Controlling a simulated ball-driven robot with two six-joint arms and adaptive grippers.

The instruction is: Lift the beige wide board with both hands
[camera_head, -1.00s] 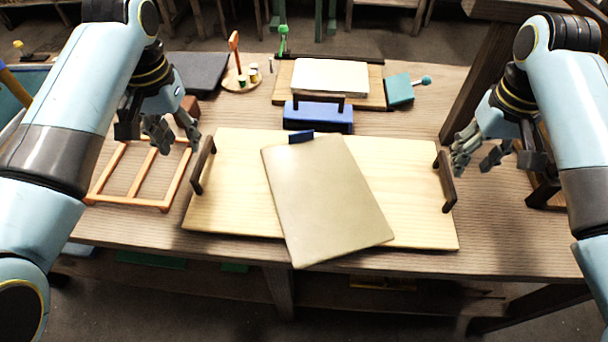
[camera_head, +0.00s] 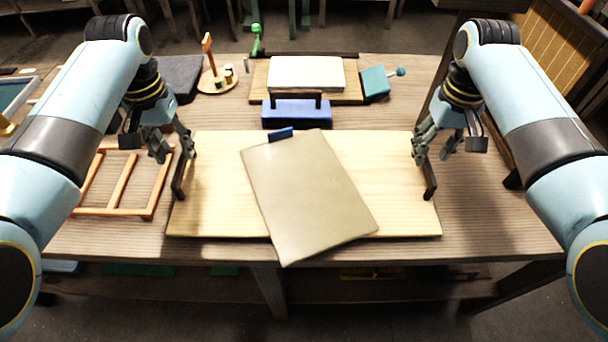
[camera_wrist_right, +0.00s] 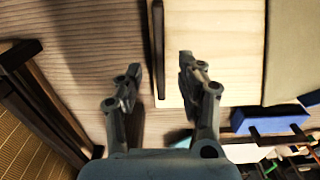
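The beige wide board (camera_head: 400,190) lies flat on the wooden table with a dark upright handle at each end. A tan flat panel (camera_head: 310,195) lies askew across its middle. My left gripper (camera_head: 174,152) is open near the board's left handle (camera_head: 180,178). My right gripper (camera_head: 432,152) is open near the right handle (camera_head: 430,180). In the right wrist view my right gripper (camera_wrist_right: 158,75) has its fingers spread, with the dark handle (camera_wrist_right: 158,45) beyond and between them. The fingers appear empty; contact with the handles is not clear.
An orange wooden frame (camera_head: 123,182) lies left of the board. Behind it stand a blue block (camera_head: 297,114), a white slab on a wooden board (camera_head: 306,73) and a teal block (camera_head: 375,83). A small round stand (camera_head: 217,82) holds little items. Bare table lies right of the board.

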